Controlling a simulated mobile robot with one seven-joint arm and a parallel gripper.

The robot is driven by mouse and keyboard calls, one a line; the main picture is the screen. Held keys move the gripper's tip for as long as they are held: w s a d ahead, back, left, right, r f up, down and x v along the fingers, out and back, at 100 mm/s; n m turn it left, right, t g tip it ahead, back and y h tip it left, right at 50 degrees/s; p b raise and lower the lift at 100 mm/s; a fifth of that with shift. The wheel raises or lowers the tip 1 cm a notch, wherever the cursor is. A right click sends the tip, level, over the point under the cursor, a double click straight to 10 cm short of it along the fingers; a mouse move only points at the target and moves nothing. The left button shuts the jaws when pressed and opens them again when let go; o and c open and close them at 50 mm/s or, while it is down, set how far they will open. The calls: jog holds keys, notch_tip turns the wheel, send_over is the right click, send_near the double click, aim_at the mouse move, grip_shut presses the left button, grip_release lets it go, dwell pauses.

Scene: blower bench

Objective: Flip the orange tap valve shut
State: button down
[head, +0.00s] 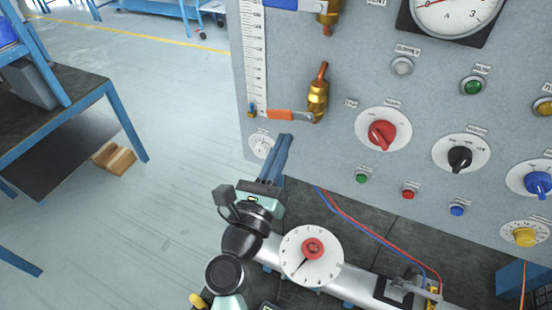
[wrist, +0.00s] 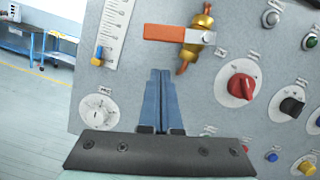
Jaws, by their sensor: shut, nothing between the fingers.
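The orange tap valve has an orange lever (head: 281,115) on a brass body (head: 318,97) with copper pipe stubs, mounted on the grey panel. The lever points left, roughly level, across the near-upright pipe. In the wrist view the lever (wrist: 168,33) is above my fingertips, and the brass body (wrist: 199,28) is up and to their right. My gripper (head: 284,137) is shut and empty, its blue fingers (wrist: 160,73) together. The fingertips appear just below the lever; I cannot tell the depth gap. No contact shows.
A second tap with a blue lever (head: 281,3) is above. A white dial (head: 262,146) is left of my fingers. A red knob (head: 382,134) and black knob (head: 460,158) are to the right. A round gauge (head: 312,256) stands on the bench pipe beside my arm.

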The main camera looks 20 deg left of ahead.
aim_at(279, 118)
jog(key=shift+a+r+p, duration=0.15)
jog(key=shift+r+p, duration=0.2)
jog(key=shift+r, duration=0.3)
jog(key=shift+a+r+p, duration=0.15)
jog(key=shift+r+p, duration=0.15)
jog(key=shift+r, duration=0.3)
jog(key=m+b, duration=0.1)
jog(key=m, duration=0.1)
jog(key=a+r+m+h+b, duration=0.1)
jog(key=m, duration=0.1)
jog(key=shift+r+h, duration=0.2)
jog(key=shift+h, duration=0.1)
jog(key=shift+f, duration=0.1)
